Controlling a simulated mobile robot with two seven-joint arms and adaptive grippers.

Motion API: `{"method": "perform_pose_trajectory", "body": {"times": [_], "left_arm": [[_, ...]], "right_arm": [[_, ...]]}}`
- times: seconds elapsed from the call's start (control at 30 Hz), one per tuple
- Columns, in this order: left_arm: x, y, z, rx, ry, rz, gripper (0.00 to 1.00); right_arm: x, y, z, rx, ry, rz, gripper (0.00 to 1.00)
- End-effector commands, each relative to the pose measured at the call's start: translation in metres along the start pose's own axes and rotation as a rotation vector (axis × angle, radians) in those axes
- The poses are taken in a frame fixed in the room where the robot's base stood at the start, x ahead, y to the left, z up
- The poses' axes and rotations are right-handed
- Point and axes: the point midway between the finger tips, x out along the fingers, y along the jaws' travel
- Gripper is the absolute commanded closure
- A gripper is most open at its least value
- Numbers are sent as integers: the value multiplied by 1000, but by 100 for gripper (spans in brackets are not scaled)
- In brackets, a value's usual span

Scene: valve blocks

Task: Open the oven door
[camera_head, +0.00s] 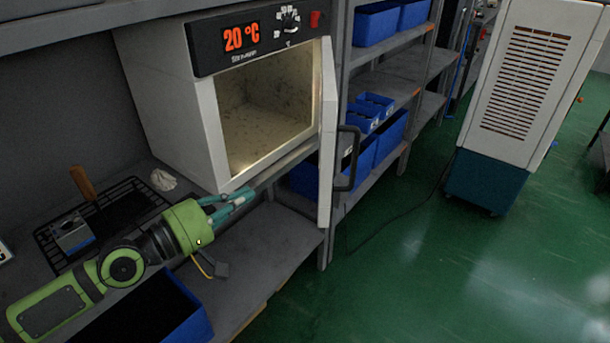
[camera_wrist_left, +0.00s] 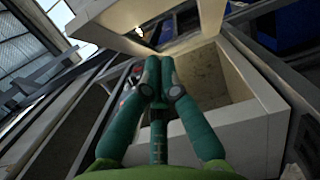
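The oven (camera_head: 165,95) is a pale box on a grey shelf, with a black control panel (camera_head: 262,36) reading 20 °C. Its door (camera_head: 327,135) stands wide open to the right, seen almost edge-on, with a black handle (camera_head: 347,160) on its outer face. The lit cavity (camera_head: 265,105) shows empty. My left gripper (camera_head: 240,197) is below and in front of the oven opening, left of the door, its teal fingers together. In the left wrist view the fingers (camera_wrist_left: 160,75) meet with nothing seen between them, in front of the oven's cavity (camera_wrist_left: 205,75). My right gripper is out of view.
A black rack (camera_head: 60,243) with a small grey-blue device (camera_head: 72,232) lies on the shelf left. A blue bin (camera_head: 190,328) is below my left arm. Shelves with blue bins (camera_head: 375,25) stand right of the oven.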

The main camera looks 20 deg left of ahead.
Motion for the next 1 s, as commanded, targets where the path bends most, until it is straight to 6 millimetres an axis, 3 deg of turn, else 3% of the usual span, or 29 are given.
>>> {"method": "perform_pose_trajectory", "body": {"times": [0.37, 0.7, 0.8, 1.0], "left_arm": [[40, 6, -2, 3, 5, 6, 100], [98, 5, -1, 5, 2, 5, 100], [108, 7, 10, 1, 1, 2, 100], [122, 3, 24, 4, 2, 0, 100]], "right_arm": [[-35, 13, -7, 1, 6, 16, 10], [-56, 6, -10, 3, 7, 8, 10], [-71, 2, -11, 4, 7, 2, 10], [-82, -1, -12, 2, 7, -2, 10]]}}
